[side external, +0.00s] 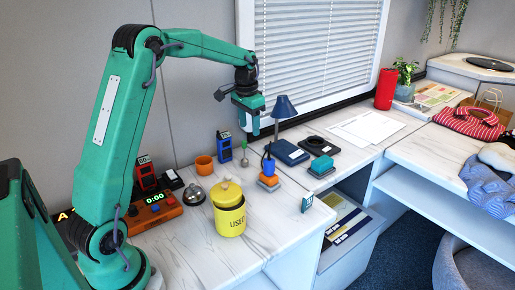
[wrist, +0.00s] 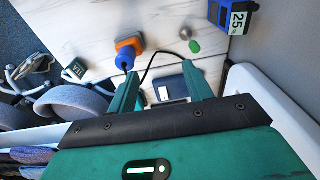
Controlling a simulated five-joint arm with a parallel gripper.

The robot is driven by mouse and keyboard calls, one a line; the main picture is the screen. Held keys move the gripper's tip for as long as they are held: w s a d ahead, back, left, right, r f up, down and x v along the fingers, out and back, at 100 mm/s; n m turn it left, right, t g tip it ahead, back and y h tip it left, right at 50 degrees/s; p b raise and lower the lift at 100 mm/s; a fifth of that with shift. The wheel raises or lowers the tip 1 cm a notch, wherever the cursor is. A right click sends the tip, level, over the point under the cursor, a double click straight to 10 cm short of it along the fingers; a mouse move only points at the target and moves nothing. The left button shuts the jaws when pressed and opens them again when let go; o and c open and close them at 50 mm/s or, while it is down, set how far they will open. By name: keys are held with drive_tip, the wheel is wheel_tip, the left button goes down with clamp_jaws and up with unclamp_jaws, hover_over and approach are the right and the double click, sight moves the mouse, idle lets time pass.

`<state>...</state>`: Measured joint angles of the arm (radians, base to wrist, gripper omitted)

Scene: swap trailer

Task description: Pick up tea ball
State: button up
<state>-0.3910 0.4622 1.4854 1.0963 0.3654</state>
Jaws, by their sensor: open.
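A small round object with a thin upright stem, likely the tea ball (side external: 244,161), stands on the white marbled counter (side external: 185,245) beside a blue device. In the wrist view, a small green round thing (wrist: 194,46) with a grey piece beside it appears to be the same object. It lies beyond the fingertips, towards the right finger. My gripper (side external: 256,130) is high above the counter near the window, pointing down. In the wrist view its two green fingers (wrist: 160,70) are apart with nothing gripped between them.
The blue device (side external: 224,147) and an orange cup (side external: 204,165) stand close to the left. A yellow canister (side external: 229,212) and silver bell (side external: 194,195) stand in front.

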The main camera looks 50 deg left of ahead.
sight(244, 148)
drive_tip(key=shift+g, duration=0.6)
drive_tip(key=a+f, duration=0.2)
drive_tip(key=w+a+f, duration=0.1)
drive_tip(key=a+f, duration=0.1)
drive_tip(key=f, duration=0.1)
drive_tip(key=w+a+f, duration=0.1)
drive_tip(key=a+f, duration=0.2)
drive_tip(key=shift+w+f, duration=0.1)
drive_tip(key=shift+w, duration=0.15)
drive_tip(key=shift+f, duration=3.9)
drive_tip(key=c, duration=1.1)
drive_tip(key=shift+r, duration=5.05)
